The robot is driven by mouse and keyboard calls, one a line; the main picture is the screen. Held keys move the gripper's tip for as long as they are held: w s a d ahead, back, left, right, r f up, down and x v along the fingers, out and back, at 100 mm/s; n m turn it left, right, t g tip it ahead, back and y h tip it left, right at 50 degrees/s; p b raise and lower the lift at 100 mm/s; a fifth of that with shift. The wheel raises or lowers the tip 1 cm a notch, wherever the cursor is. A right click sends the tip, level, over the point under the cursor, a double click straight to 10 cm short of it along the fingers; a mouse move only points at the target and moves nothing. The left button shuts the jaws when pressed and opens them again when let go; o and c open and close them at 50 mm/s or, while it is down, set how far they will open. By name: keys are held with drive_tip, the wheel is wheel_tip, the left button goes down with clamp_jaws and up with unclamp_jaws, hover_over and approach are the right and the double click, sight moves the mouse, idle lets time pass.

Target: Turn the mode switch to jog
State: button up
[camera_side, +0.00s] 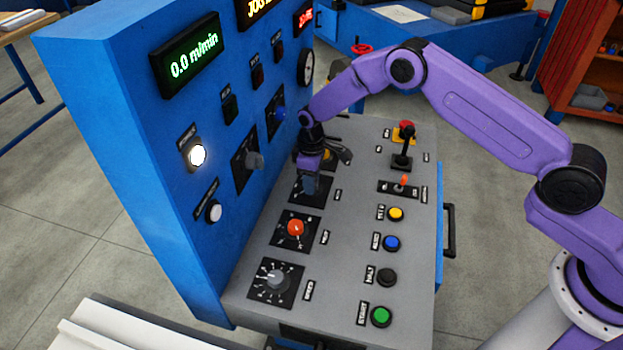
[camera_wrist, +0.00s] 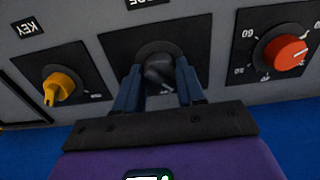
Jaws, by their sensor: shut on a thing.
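The mode switch (camera_wrist: 158,68) is a dark round knob on a black square plate, in the middle of the wrist view under an upside-down label ending in "ODE". My gripper (camera_wrist: 158,84) has its two blue fingers on either side of the knob, shut on it. In the side view my gripper (camera_side: 310,186) points down at the console's left row of controls, over the switch's black plate (camera_side: 322,203). The knob itself is hidden there by the fingers. The knob's pointer and most of its position marks cannot be read.
A yellow key switch (camera_wrist: 60,88) and a red dial (camera_wrist: 284,52) flank the knob closely. The red dial (camera_side: 295,228) and a grey dial (camera_side: 277,280) also show nearer the camera. The blue upright panel (camera_side: 125,130) stands close; its yellow display (camera_side: 262,8), partly cut off, seems to read "JOG".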

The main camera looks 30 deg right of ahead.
drive_tip(key=o, duration=1)
drive_tip(key=shift+o, duration=0.2)
wheel_tip(320, 180, up, 17)
drive_tip(key=shift+r, duration=0.2)
